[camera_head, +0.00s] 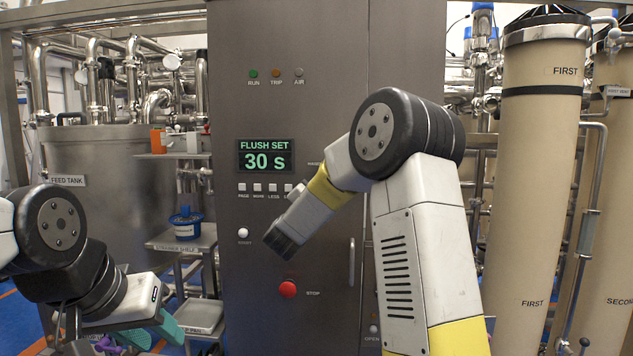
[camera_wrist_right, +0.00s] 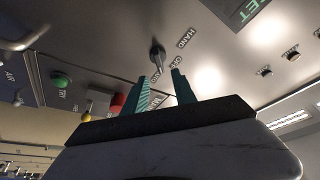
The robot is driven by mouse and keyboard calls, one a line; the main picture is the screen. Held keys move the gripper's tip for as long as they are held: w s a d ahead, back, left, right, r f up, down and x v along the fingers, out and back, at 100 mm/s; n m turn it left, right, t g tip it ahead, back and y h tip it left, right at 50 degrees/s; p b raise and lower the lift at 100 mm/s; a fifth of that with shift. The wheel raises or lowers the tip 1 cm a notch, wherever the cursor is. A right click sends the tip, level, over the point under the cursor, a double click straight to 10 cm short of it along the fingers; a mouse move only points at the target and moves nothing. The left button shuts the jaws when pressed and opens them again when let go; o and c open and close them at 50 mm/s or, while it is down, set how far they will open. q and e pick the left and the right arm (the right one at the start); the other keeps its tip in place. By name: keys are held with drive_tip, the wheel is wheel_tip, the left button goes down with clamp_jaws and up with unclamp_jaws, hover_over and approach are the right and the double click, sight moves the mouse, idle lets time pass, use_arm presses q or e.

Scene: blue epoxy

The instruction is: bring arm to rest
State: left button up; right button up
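My left arm comes in at the lower left of the head view. Its gripper (camera_head: 152,334) hangs low with two teal fingers that look apart, with nothing seen between them. My right arm is raised and bent in front of the grey control panel (camera_head: 330,60). Its gripper is hidden from the head view. In the right wrist view, the right gripper's teal fingers (camera_wrist_right: 163,90) are apart and empty. Their tips point towards a selector switch (camera_wrist_right: 157,52) marked HAND, OFF and AUTO. I cannot tell whether they touch it.
The panel has a lit FLUSH SET 30 s display (camera_head: 265,155) and a red stop button (camera_head: 288,289). A shelf (camera_head: 183,237) holding a blue container (camera_head: 186,222) stands left, near a steel feed tank (camera_head: 110,165). Tall beige columns (camera_head: 540,180) stand right.

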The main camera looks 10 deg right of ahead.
drive_tip(key=shift+s+a, duration=0.15)
drive_tip(key=shift+s, duration=0.1)
drive_tip(key=s+a+n+g+y, duration=0.3)
drive_tip(key=s+a+n+y, duration=0.5)
drive_tip(key=s+n+y, duration=0.5)
drive_tip(key=s+d+f+n+g, duration=0.2)
drive_tip(key=s+f+g, duration=0.2)
drive_tip(key=s, duration=0.8)
drive_tip(key=s+d+f+n+g, duration=0.1)
drive_tip(key=s+f+g, duration=0.3)
drive_tip(key=s+f, duration=0.4)
drive_tip(key=s, duration=0.5)
drive_tip(key=shift+d+f+n+y, duration=0.3)
drive_tip(key=shift+d+f+n, duration=0.05)
drive_tip(key=shift+n, duration=0.05)
